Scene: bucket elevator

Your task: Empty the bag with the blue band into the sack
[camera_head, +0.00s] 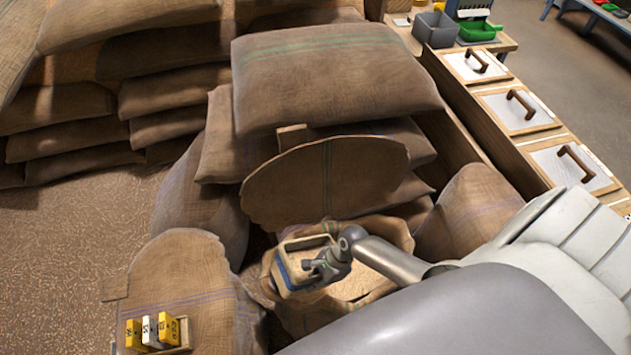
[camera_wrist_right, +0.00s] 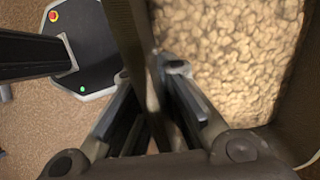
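The bag with the blue band (camera_head: 284,272) is a small, boxy, open-topped brown bag. It is at the mouth of the open sack (camera_head: 398,232), whose pale contents show beside it. My right gripper (camera_head: 326,268) is at the bag's right side, its fingers on either side of the bag's wall. In the right wrist view my gripper (camera_wrist_right: 160,112) pinches a brown wall (camera_wrist_right: 128,40), with pale lumpy contents (camera_wrist_right: 230,55) on its right. The gripper hides part of the bag. I cannot tell whether the bag is tilted. My left gripper is not in view.
Full sacks (camera_head: 330,75) are stacked behind the open sack, its raised flap (camera_head: 330,180) in front of them. Lidded wooden bins (camera_head: 515,108) line the right. Floor at the left is clear.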

